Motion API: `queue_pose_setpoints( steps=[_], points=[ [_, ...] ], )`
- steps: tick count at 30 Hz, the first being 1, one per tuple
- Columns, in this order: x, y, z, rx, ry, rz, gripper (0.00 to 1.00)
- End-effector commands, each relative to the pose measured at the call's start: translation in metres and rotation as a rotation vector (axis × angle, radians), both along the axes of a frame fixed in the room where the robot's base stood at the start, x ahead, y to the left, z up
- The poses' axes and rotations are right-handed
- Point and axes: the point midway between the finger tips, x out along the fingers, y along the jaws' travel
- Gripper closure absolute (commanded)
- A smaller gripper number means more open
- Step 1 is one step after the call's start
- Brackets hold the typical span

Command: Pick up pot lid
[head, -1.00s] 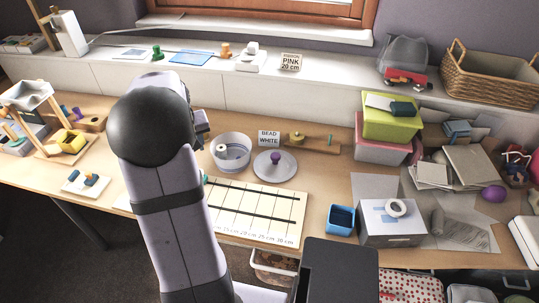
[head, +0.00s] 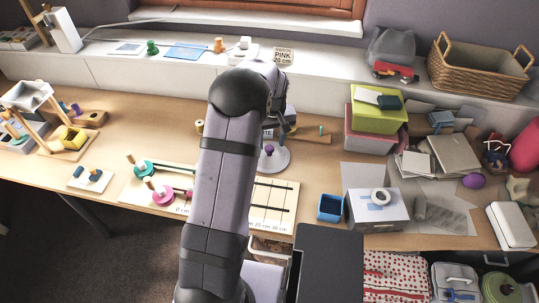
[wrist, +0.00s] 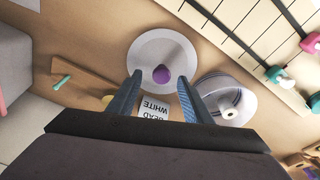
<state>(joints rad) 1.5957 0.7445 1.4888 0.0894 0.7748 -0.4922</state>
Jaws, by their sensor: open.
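The pot lid (head: 280,162) is a pale grey disc with a purple knob (head: 269,150), lying flat on the wooden table. In the wrist view the lid (wrist: 144,50) is ahead of my gripper (wrist: 160,78), with the knob (wrist: 161,74) between the two fingertips as seen from the camera. My gripper is open and empty. In the head view my gripper (head: 283,125) hangs above and just behind the lid; my arm hides part of the lid's left side. I cannot tell whether the fingers touch the knob.
A white round pot (wrist: 232,117) with a spool inside stands right of the lid in the wrist view. A ruled board (head: 275,205) lies in front. A blue box (head: 331,208) is to the right.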

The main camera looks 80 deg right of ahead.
Motion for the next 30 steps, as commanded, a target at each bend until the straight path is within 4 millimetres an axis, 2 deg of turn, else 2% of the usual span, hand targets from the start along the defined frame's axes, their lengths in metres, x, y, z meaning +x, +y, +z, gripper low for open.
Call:
queue_pose_setpoints(
  steps=[8,18,21,29,30],
  points=[
    [0.002,-0.001,-0.008,0.001,0.0,0.001,0.55],
    [0.007,-0.008,-0.045,0.001,-0.001,0.0,0.55],
    [0.007,-0.009,-0.051,-0.001,0.0,0.0,0.55],
    [0.007,-0.009,-0.053,-0.001,0.0,0.0,0.55],
    [0.007,-0.009,-0.053,-0.001,0.001,0.0,0.62]
  ],
)
